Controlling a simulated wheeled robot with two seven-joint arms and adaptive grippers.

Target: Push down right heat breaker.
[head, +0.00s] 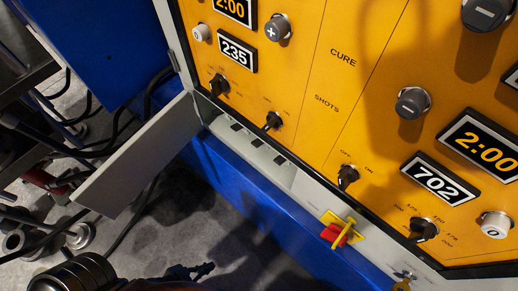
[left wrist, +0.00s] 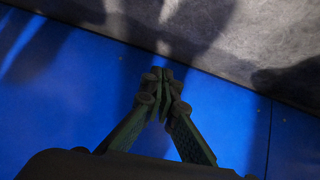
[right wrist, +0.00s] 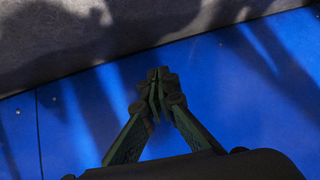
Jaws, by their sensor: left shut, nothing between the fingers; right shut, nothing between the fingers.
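An open compartment under the orange panel holds a row of small black breaker switches. The one at the right end (head: 281,160) is the likely right heat breaker; its label is unreadable and its up or down position unclear. My left gripper (head: 203,269) is low at the bottom of the head view, below and apart from the switches. In the left wrist view its fingers (left wrist: 162,76) are shut and empty over a blue surface. My right gripper (right wrist: 158,76) is shut and empty in the right wrist view. I cannot make it out in the head view.
A grey hinged door (head: 137,155) stands open left of the compartment. The orange panel (head: 340,25) carries knobs and displays. A red switch on a yellow plate (head: 340,232) sits at lower right. Cables and machinery crowd the left. Grey floor lies below the blue base.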

